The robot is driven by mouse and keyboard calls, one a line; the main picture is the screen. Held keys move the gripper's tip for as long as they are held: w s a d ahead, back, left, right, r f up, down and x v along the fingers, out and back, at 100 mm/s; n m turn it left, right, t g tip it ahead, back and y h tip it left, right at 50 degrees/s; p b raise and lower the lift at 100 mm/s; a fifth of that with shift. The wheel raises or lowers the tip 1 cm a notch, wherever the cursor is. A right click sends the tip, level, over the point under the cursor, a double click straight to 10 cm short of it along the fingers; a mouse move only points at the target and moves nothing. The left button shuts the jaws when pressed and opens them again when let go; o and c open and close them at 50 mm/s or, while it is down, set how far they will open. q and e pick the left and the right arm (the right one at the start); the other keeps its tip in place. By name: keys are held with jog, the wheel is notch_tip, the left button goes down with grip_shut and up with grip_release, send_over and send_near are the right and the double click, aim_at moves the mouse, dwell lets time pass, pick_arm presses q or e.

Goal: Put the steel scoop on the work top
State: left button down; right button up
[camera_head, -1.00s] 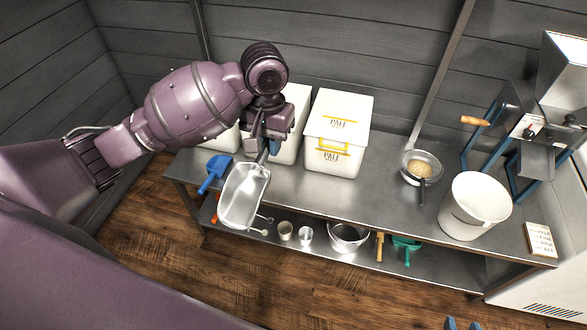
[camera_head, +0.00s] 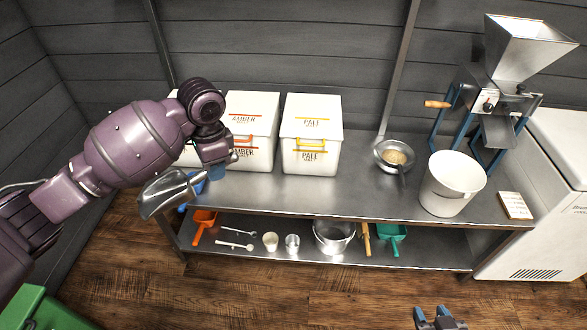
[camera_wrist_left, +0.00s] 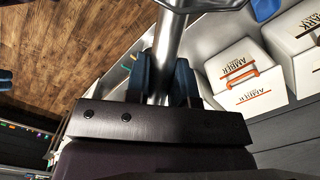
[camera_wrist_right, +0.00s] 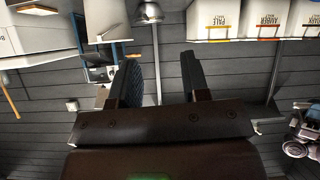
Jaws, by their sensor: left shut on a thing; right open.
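The steel scoop (camera_head: 166,194) hangs in the air at the left end of the steel work top (camera_head: 350,190), in front of its edge in the head view. Its bowl points left and down. My left gripper (camera_head: 218,165) is shut on the scoop's handle. In the left wrist view the handle (camera_wrist_left: 172,35) lies between the fingers (camera_wrist_left: 163,82), and most of the bowl is out of frame. My right gripper (camera_head: 440,319) is open and empty at the bottom of the head view; its spread fingers also show in the right wrist view (camera_wrist_right: 160,80).
White AMBER (camera_head: 252,115) and PALE (camera_head: 311,140) bins stand along the back. A blue scoop (camera_head: 190,203) is partly hidden behind the steel scoop. The middle front of the top is clear.

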pick_arm(q)
jog(key=w+f+m+b, duration=0.6)
jog(key=w+f+m, duration=0.1)
jog(key=f+m, duration=0.55)
jog(key=m+t+b, duration=0.1)
jog(key=m+b, duration=0.4)
jog(key=m, duration=0.8)
send_over(244, 210)
jog(key=s+d, duration=0.1)
jog(key=s, duration=0.2)
notch_tip(244, 210, down, 12)
jog(key=shift+h, duration=0.3)
jog(key=f+b, duration=0.1)
jog(key=f, duration=0.4)
jog(key=f+b, duration=0.1)
jog(key=f, duration=0.4)
jog(key=shift+s+d+f, duration=0.1)
jog(key=shift+s+f, duration=0.05)
jog(key=shift+s, duration=0.05)
jog(key=c, duration=1)
grip_release()
pick_arm(e)
notch_tip(244, 210, down, 14)
jog(key=s+g, duration=0.1)
jog(key=g, duration=0.1)
jog(key=shift+s+a+r+n, duration=0.15)
jog(key=shift+s+a+n, duration=0.15)
jog(key=shift+s, duration=0.1)
